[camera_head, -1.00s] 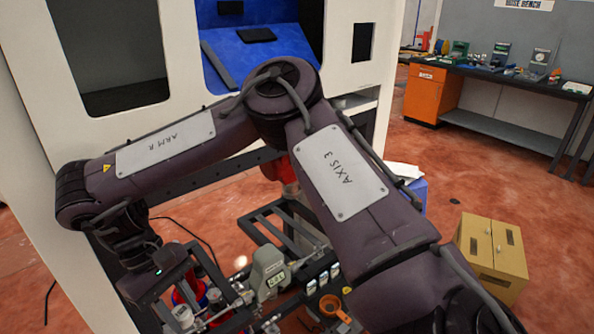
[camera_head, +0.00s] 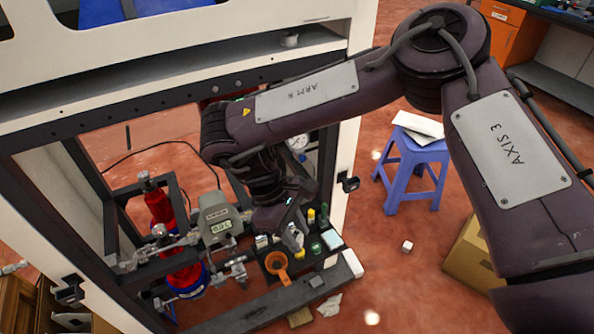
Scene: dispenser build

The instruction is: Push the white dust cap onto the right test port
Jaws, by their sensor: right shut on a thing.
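My right gripper (camera_head: 284,222) points down at the end of the dark arm marked ARM R. It is just right of the grey meter (camera_head: 217,216) with a small display. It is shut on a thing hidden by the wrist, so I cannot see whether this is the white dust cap. Metal pipes and valves (camera_head: 237,271) run below and left of the meter. I cannot make out which fitting is the right test port. My left gripper is not in view.
A red cylinder (camera_head: 160,208) stands left of the meter. An orange funnel-like cup (camera_head: 277,263) and small bottles on a dark tray (camera_head: 333,239) lie near the gripper. A blue stool (camera_head: 412,166) and small white cube (camera_head: 407,246) are on the floor to the right.

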